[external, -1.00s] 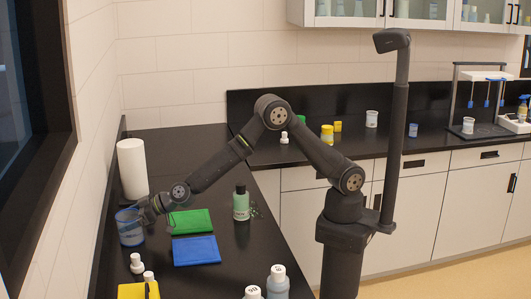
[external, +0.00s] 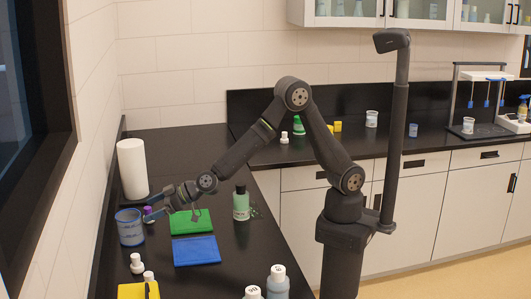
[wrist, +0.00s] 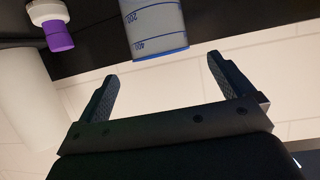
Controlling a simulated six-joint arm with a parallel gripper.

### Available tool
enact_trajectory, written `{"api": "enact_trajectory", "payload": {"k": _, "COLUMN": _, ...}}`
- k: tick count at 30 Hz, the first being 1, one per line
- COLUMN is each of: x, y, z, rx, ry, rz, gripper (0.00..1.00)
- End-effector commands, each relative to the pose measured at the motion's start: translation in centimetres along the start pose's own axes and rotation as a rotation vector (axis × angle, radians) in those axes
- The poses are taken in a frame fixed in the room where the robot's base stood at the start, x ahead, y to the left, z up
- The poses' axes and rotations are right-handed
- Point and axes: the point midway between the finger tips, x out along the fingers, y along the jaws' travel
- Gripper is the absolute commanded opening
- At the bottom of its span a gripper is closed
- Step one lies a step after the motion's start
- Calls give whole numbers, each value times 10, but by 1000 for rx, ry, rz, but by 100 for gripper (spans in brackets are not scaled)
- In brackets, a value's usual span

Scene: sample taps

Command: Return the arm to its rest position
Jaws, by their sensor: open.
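My gripper (external: 153,213) is open and empty, low over the left counter, just right of the blue-marked beaker (external: 130,229). In the wrist view, the two fingers of my gripper (wrist: 162,68) are spread with nothing between them. My arm is bent at the elbow and reaches left over the counter.
A white paper roll (external: 132,170) stands behind the beaker. A purple-topped item (wrist: 59,36) is close to the gripper. White-capped bottles (external: 278,283) stand in front.

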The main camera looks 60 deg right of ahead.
Motion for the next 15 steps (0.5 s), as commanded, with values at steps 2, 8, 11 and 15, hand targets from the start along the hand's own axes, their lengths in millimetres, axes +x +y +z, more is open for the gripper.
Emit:
{"api": "enact_trajectory", "payload": {"k": 2, "x": -14, "y": 0, "z": -1, "rx": 0, "ry": 1, "rz": -1, "gripper": 97}}
{"api": "enact_trajectory", "payload": {"k": 8, "x": -5, "y": 0, "z": 1, "rx": 0, "ry": -1, "rz": 1, "gripper": 97}}
{"api": "enact_trajectory", "payload": {"k": 11, "x": 12, "y": 0, "z": 1, "rx": 0, "ry": -1, "rz": 1, "gripper": 97}}
{"api": "enact_trajectory", "payload": {"k": 15, "x": 34, "y": 1, "z": 1, "rx": 0, "ry": -1, "rz": 1, "gripper": 97}}
